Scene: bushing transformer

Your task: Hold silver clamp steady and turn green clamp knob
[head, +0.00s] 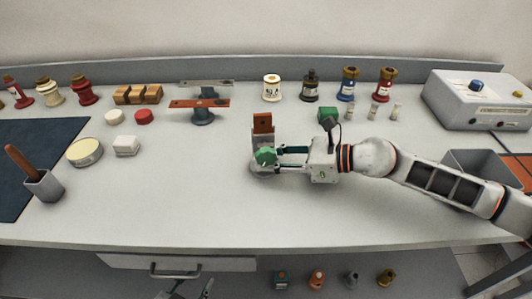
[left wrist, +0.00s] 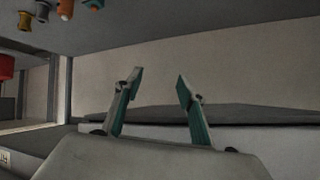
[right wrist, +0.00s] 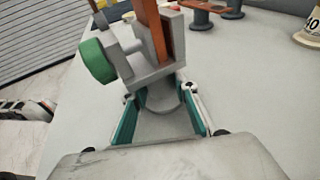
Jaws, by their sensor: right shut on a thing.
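The silver clamp (head: 262,141) stands on the workbench near its middle, with an upright copper-brown bar (head: 263,122) in its jaw. Its green knob (head: 265,156) faces the front side; in the right wrist view the green knob (right wrist: 97,61) is at the left of the silver clamp (right wrist: 150,78). My right gripper (head: 280,157) comes in from the right and is shut on the silver clamp's lower part, a finger on each side. My left gripper (left wrist: 158,85) is open and empty, below the bench's front edge; in the head view only part of it shows at the bottom.
Behind the clamp stand several bushings, such as a blue one (head: 348,84), and an orange-topped stand (head: 200,104). A grey control box (head: 480,98) is at the right, a holder with a wooden handle (head: 44,186) at the left.

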